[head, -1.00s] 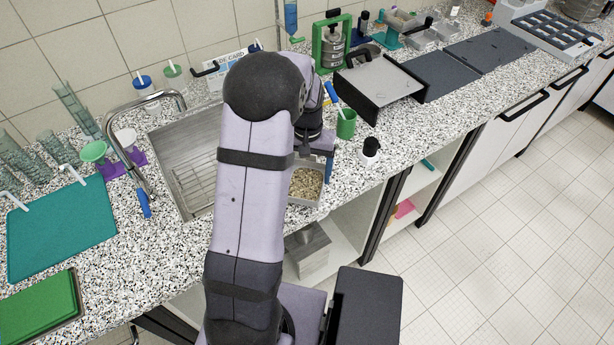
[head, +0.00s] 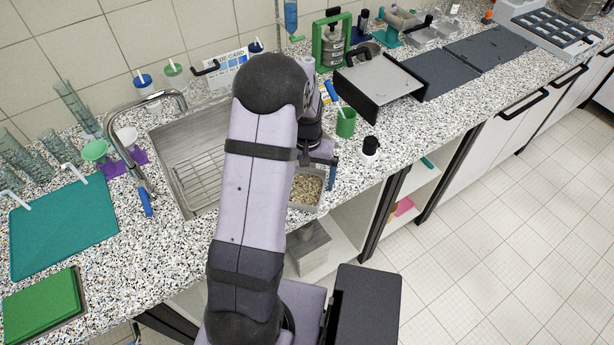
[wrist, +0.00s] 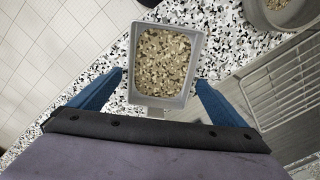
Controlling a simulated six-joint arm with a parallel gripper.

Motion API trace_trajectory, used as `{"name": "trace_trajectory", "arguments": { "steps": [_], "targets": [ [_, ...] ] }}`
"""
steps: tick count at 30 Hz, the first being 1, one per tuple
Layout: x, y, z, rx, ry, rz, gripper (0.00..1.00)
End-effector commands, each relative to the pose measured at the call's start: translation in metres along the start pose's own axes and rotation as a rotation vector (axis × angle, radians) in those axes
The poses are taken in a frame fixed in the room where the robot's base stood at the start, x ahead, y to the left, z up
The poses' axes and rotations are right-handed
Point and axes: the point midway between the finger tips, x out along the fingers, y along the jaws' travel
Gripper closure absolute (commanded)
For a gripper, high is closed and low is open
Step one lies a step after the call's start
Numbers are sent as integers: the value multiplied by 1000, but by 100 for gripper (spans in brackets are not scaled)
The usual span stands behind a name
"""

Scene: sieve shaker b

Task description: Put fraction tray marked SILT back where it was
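A small grey rectangular tray (head: 318,207) full of tan, gravel-like grains is at the counter's front edge, right of the sink. In the wrist view the tray (wrist: 133,70) lies between my fingers, with a grey tab on its near end. No SILT marking is readable. My gripper (wrist: 160,80) is open, its blue fingers on either side of the tray's near half, close to its walls; I cannot tell whether they touch. In the head view my arm hides part of the gripper and tray; one blue finger shows beside the tray's right side.
The sink (head: 185,160) with a wire rack is left of the tray. A green cup (head: 346,127) and a black-capped bottle (head: 370,150) stand to the right. A round grey pan (wrist: 262,22) with grains shows at the wrist view's top right. Open shelves lie below the counter.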

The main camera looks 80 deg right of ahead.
Motion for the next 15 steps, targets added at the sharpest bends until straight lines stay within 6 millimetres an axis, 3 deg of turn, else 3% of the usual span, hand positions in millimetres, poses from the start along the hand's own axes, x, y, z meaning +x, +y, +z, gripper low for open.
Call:
{"name": "trace_trajectory", "arguments": {
  "steps": [8,15],
  "targets": [
    [-6,0,0,0,1,0,4],
    [-36,0,-2,0,7,0,4]
  ]
}}
